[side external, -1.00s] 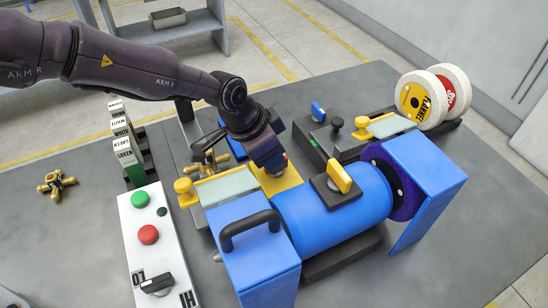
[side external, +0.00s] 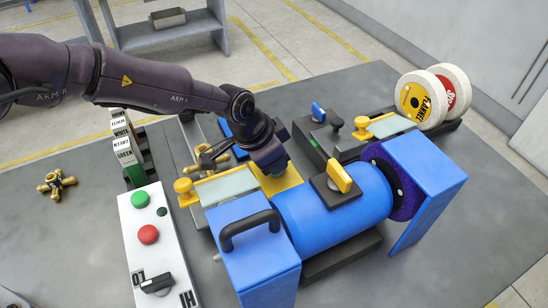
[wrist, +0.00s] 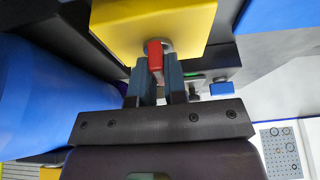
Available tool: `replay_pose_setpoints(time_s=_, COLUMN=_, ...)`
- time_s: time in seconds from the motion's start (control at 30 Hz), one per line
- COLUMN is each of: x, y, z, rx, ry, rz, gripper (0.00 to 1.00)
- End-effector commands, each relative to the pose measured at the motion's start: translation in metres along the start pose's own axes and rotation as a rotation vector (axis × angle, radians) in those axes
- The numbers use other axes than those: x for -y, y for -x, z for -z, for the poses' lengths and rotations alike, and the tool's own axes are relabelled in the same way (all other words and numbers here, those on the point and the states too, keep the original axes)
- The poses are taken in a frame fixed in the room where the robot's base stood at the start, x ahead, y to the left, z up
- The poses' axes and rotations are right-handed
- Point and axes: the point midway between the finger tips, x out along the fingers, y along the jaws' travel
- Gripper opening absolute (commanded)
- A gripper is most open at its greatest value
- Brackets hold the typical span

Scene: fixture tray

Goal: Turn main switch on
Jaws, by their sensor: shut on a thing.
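The main switch looks to be a yellow box (wrist: 185,22) with a red handle (wrist: 154,56) on a grey round mount, seen in the wrist view. My gripper (wrist: 158,72) has its two blue-grey fingers on either side of the red handle and is shut on it. In the side view the yellow box (side external: 283,182) stands behind the blue motor, and my gripper (side external: 271,166) reaches down at it. The red handle is hidden there by my wrist. I cannot tell the handle's on or off position.
The blue motor (side external: 325,215) with a yellow knob (side external: 339,178) and blue guards (side external: 245,235) stands close in front. A white control panel (side external: 158,240) with green and red buttons and a black rotary switch lies left. Brass star knob (side external: 56,183) and wheels (side external: 420,98) are farther off.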

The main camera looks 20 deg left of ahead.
Motion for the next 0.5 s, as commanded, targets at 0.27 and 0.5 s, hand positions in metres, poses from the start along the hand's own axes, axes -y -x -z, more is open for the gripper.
replay_pose_setpoints(time_s=0.27, x=-0.0014, y=0.0004, z=0.0000, rx=0.001, ry=0.107, rz=0.047, gripper=0.00)
replay_pose_setpoints(time_s=0.5, x=-0.0023, y=0.0005, z=0.0004, rx=0.001, ry=0.261, rz=0.111, gripper=0.00)
